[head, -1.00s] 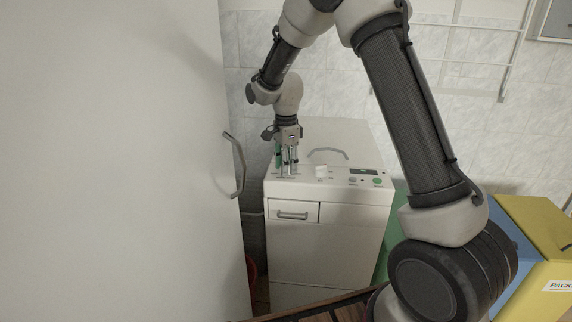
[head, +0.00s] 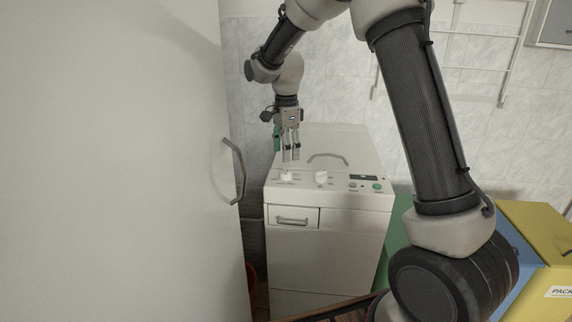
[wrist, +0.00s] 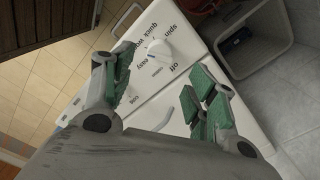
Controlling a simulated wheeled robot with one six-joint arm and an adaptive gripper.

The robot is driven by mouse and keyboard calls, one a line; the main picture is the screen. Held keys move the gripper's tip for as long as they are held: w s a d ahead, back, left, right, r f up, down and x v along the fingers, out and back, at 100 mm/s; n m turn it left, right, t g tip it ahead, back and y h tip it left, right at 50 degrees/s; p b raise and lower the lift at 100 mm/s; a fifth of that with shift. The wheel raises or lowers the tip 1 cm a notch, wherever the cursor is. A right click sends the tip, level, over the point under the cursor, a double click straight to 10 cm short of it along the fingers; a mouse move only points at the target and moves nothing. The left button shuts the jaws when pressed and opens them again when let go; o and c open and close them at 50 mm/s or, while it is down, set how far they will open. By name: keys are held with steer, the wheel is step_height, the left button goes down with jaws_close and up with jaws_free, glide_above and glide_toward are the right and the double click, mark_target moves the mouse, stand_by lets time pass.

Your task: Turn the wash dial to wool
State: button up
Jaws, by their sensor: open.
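The white washer (head: 330,240) has two white dials on its top panel. The left dial (head: 287,176) also shows in the wrist view (wrist: 158,50), with "off", "spin", "quick", "easy" and a partly readable word starting "wo" around it. I cannot tell for sure which word its pointer faces. The right dial (head: 321,177) is mostly hidden behind a finger in the wrist view. My gripper (head: 291,158) points down just above and behind the left dial, apart from it. In the wrist view my gripper (wrist: 163,70) is open and empty, its green-padded fingers spread.
A bent lid handle (head: 327,158) stands up behind the panel. A small display (head: 364,177) and green button (head: 377,186) are at the panel's right. A tall white door (head: 120,160) with a handle (head: 238,172) closes off the left. Blue and yellow bins stand right.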

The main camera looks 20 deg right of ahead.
mark_target(286, 169)
step_height(286, 169, up, 5)
steer(key=shift+f, duration=0.15)
